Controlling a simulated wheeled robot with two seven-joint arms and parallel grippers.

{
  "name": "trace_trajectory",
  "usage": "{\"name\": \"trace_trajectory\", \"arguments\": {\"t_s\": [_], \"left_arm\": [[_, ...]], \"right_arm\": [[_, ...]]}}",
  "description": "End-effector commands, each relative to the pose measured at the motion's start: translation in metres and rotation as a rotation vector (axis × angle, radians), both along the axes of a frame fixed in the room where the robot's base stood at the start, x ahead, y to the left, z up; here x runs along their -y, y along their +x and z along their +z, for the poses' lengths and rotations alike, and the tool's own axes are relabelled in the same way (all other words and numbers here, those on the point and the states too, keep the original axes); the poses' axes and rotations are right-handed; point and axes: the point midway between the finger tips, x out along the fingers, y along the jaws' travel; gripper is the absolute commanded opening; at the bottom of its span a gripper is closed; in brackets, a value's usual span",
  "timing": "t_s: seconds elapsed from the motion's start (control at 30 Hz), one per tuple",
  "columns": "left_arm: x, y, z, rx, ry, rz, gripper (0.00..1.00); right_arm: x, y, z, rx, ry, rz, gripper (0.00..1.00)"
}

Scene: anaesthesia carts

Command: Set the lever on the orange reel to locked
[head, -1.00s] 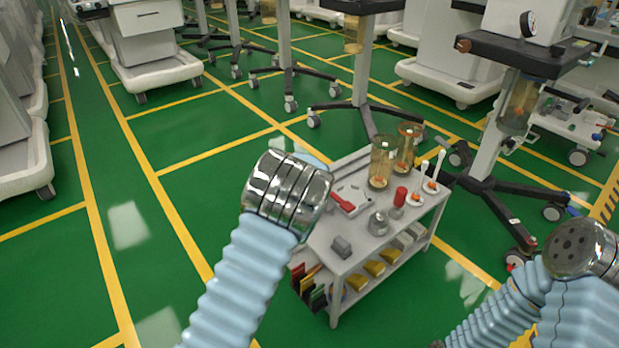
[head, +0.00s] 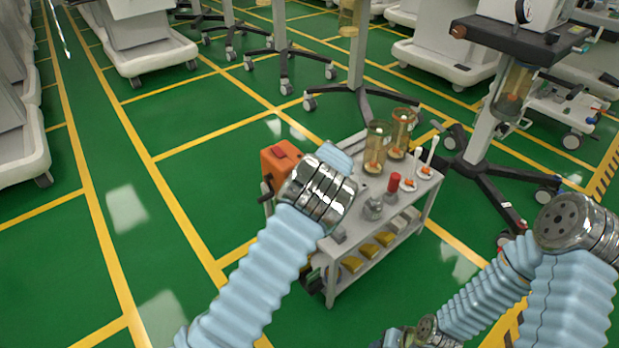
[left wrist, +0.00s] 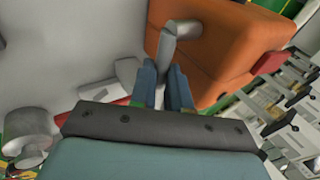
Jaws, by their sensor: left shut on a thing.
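The orange reel (head: 279,160) shows in the head view left of my left wrist, at the cart's far left end. It has a red part on top and a dark crank on its left. In the left wrist view, the reel's orange body (left wrist: 215,50) fills the upper right, with a bent grey lever (left wrist: 180,32) on its face. My left gripper (left wrist: 166,78) is shut on the lever's lower end, its blue fingers either side of it. In the head view, the left gripper's body (head: 340,158) hides its fingers and the lever.
The grey cart (head: 372,268) bears two amber-tinted canisters (head: 376,150), a red-topped item (head: 393,184) and white sticks on bases. Yellow items lie on its lower shelf. A wheeled stand (head: 481,150) is at the right. Green floor at the left is open.

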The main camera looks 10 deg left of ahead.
Motion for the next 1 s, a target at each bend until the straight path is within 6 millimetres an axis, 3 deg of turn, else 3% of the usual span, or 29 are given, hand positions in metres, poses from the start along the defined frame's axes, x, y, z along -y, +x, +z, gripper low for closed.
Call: {"name": "trace_trajectory", "arguments": {"t_s": [0.27,0.3,0.33,0.67,0.87,1.0], "left_arm": [[0.0,0.001,0.0,0.002,0.0,-0.002,0.0],[0.0,0.001,0.0,0.002,0.0,-0.002,0.23],[0.0,0.001,0.0,0.002,0.0,-0.002,0.27],[0.001,-0.001,0.003,0.001,-0.001,-0.001,0.27],[0.013,-0.014,0.028,0.002,-0.002,-0.003,0.27],[0.026,-0.03,0.057,0.003,-0.002,-0.004,0.27]], "right_arm": [[0.0,0.0,0.0,0.0,0.0,0.0,0.43],[0.0,0.0,0.0,0.0,0.0,0.0,0.43],[0.0,0.0,0.0,0.0,0.0,0.0,0.43],[0.0,0.0,0.0,0.0,0.0,0.0,0.43],[0.0,0.0,-0.002,0.0,0.0,0.0,0.43],[0.0,0.0,-0.004,0.0,0.0,-0.001,0.43]]}}
